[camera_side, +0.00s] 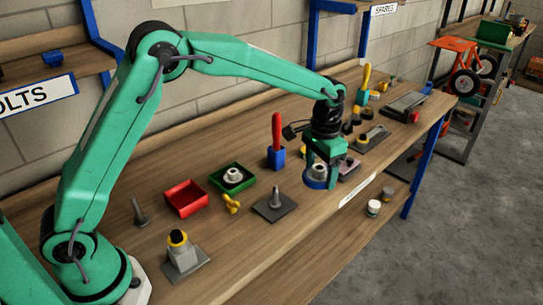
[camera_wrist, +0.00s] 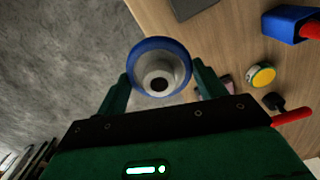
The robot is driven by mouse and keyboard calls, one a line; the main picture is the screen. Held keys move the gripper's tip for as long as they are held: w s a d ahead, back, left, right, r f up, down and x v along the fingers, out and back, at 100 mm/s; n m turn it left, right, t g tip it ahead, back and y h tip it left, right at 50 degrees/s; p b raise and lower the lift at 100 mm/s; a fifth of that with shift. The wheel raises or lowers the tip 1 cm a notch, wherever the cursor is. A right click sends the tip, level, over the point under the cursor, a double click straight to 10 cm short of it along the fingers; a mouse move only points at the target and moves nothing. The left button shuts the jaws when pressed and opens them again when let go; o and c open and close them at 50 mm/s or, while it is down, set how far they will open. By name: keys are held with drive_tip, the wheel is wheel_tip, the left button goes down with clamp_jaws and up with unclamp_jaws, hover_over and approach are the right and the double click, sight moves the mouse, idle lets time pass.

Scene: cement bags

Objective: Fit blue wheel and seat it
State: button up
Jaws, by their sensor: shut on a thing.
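My gripper (camera_side: 322,166) is shut on the blue wheel (camera_side: 315,184), a blue-rimmed ring with a pale grey hub, near the bench's front edge. In the wrist view the blue wheel (camera_wrist: 137,62) sits between the two green fingers of my gripper (camera_wrist: 162,84), its hub bore showing dark. The wheel looks held above the bench top; the exact gap cannot be told. A dark plate with an upright grey peg (camera_side: 275,199) stands on the bench to the left of the wheel, apart from it. The corner of a dark plate (camera_wrist: 190,7) shows at the wrist view's top edge.
A blue holder with a red handle (camera_side: 277,157) stands behind the peg plate. A green tray (camera_side: 220,184) with a grey part, a red tray (camera_side: 186,200), a yellow piece (camera_side: 231,204) and a grey block (camera_side: 181,254) lie left. Several parts crowd the bench behind my gripper.

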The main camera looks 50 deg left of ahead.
drive_tip(key=s+a+r, duration=0.3)
drive_tip(key=s+a, duration=0.3)
drive_tip(key=a, duration=0.2)
drive_tip(key=shift+a, duration=0.4)
drive_tip(key=shift+f, duration=0.15)
hover_over(277, 194)
drive_tip(key=shift+w+a+f, duration=0.1)
drive_tip(key=shift+a+f, duration=0.05)
drive_tip(key=shift+f, duration=1.25)
drive_tip(key=shift+w+a+f, duration=0.1)
drive_tip(key=shift+a+f, duration=0.05)
drive_tip(key=shift+f, duration=1.25)
drive_tip(key=shift+f, duration=3.65)
drive_tip(key=o, duration=1.1)
drive_tip(key=shift+r, duration=0.1)
